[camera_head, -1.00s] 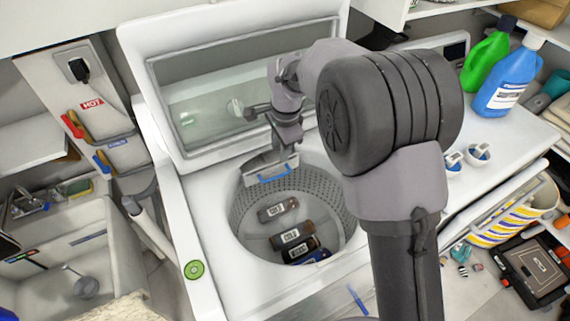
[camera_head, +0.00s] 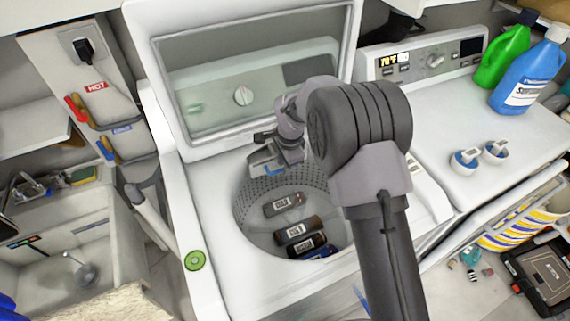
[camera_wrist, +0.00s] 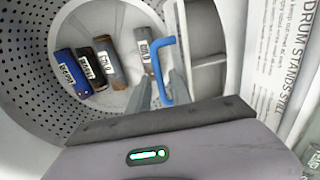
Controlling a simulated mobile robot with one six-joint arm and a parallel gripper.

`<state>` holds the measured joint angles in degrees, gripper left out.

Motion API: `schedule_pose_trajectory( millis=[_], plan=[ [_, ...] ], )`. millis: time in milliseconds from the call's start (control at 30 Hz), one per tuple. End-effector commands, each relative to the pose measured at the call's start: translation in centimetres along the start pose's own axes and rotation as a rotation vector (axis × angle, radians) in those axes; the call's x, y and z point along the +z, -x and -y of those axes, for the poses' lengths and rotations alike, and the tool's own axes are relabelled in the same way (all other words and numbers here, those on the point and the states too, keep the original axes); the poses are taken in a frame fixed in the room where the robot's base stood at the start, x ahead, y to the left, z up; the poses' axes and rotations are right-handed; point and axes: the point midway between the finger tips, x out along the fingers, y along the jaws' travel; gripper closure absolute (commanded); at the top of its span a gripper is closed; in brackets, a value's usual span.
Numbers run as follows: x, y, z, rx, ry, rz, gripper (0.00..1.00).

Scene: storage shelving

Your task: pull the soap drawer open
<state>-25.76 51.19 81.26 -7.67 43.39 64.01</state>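The soap drawer (camera_wrist: 207,68) appears in the wrist view as a grey piece with recesses, beside the washer drum. A bent blue handle (camera_wrist: 160,68) is at its left. My gripper (camera_wrist: 160,92) has its two grey fingers apart, with the lower leg of the handle showing in the gap between them. I cannot tell whether either finger touches it. In the head view my gripper (camera_head: 272,163) is at the back rim of the drum opening, and a bit of blue shows there. The drawer is mostly hidden by the gripper in that view.
The raised glass lid (camera_head: 215,85) stands behind the gripper. A second white machine at right carries a blue jug (camera_head: 525,75), a green jug (camera_head: 503,55) and small cups (camera_head: 466,160).

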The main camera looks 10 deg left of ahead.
Motion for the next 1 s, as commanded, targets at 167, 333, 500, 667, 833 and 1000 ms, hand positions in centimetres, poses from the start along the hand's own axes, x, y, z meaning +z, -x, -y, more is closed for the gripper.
schedule_pose_trajectory(
  millis=[167, 333, 500, 667, 833, 1000],
  plan=[
    [0.00, 0.01, -0.01, 0.000, 0.000, 0.000, 1.00],
    [0.00, 0.01, -0.01, 0.000, 0.000, 0.000, 1.00],
    [0.00, 0.02, -0.01, 0.000, 0.000, 0.000, 1.00],
    [0.00, 0.02, -0.01, 0.000, 0.000, 0.000, 1.00],
    [0.00, 0.02, -0.01, 0.000, 0.000, 0.000, 1.00],
    [0.00, 0.02, -0.01, 0.000, 0.000, 0.000, 1.00]
  ],
)
